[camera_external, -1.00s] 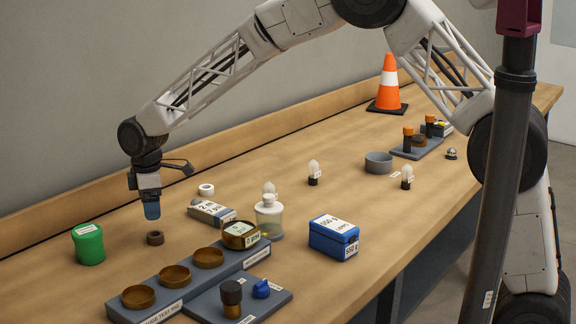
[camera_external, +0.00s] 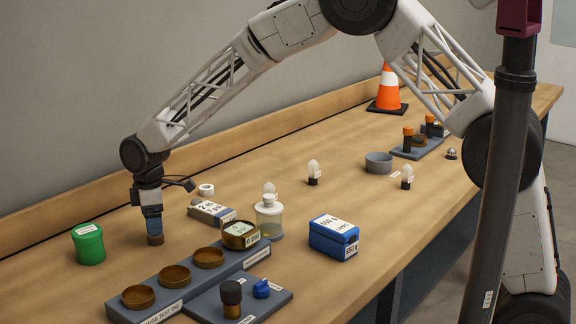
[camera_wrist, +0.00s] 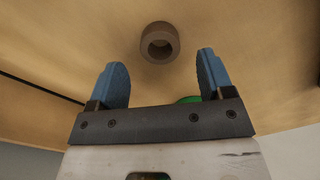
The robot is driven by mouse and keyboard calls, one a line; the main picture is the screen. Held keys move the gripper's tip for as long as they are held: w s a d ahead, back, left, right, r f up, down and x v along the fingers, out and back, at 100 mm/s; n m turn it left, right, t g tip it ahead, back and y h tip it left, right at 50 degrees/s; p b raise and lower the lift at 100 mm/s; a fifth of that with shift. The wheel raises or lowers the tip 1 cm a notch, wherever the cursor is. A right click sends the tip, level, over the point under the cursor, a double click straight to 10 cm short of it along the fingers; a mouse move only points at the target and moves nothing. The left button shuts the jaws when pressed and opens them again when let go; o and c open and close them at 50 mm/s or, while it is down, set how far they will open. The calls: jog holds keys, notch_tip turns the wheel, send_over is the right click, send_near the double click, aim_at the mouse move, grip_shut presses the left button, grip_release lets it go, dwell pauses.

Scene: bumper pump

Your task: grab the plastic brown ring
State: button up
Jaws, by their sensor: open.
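The brown ring (camera_external: 156,239) lies flat on the wooden table, to the right of the green container. In the wrist view the ring (camera_wrist: 160,42) shows whole, with its hole visible, just beyond the fingertips and roughly centred between them. My gripper (camera_external: 154,226) points down right above the ring in the external view and partly covers it. In the wrist view my gripper's two blue fingers (camera_wrist: 160,68) are spread apart with nothing between them.
A green container (camera_external: 88,245) stands left of my gripper. A grey gauge block with brown rings (camera_external: 178,283) lies in front. A labelled grey box (camera_external: 211,212) and a white roll (camera_external: 206,190) are to the right and behind. A clear bottle (camera_external: 269,218) stands further right.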

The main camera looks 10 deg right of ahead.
jog(key=shift+f, duration=1.9)
jog(key=c, duration=1)
jog(key=shift+r, duration=0.1)
notch_tip(320, 180, up, 10)
